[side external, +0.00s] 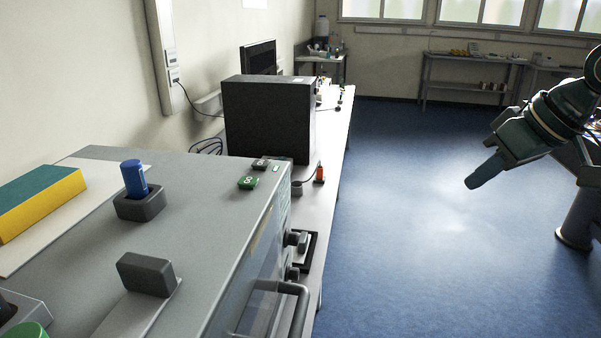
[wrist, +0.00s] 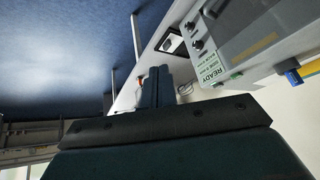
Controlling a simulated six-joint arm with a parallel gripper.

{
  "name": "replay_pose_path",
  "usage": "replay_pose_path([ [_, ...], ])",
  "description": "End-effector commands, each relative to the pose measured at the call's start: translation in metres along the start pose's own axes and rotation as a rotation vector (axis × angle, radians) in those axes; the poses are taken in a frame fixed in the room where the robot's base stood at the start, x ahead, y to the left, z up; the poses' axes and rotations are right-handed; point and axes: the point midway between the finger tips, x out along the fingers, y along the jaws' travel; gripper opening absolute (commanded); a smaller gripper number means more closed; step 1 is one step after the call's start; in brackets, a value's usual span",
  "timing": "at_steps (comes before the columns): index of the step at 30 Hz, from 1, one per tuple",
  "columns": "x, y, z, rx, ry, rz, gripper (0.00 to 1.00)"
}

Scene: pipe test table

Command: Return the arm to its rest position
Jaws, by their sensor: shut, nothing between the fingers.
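My gripper (side external: 474,183) is at the right of the side view, over the open blue floor and clear of the table. Its fingers are together, point down and to the left, and hold nothing. In the wrist view the closed fingers (wrist: 158,76) show just above the dark gripper body, with the bench edge and the machine's side beyond them. My gripper touches nothing in either view.
The grey machine (side external: 215,215) fills the lower left, with a blue cylinder (side external: 134,178) upright in a dark holder (side external: 140,205) and a yellow-and-green block (side external: 35,203) on top. A black box (side external: 268,120) stands on the bench behind. Open floor (side external: 420,230) separates the bench from my arm.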

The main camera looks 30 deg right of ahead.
Motion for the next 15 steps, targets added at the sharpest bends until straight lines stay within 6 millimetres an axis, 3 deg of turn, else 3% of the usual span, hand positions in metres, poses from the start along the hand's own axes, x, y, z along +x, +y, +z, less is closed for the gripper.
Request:
replay_pose_path([
  [6, -0.003, 0.017, 0.061, -0.055, -0.032, 0.026, 0.00],
  [10, -0.002, 0.022, 0.084, -0.078, -0.047, 0.035, 0.00],
  [15, -0.001, 0.025, 0.095, -0.089, -0.055, 0.039, 0.00],
])
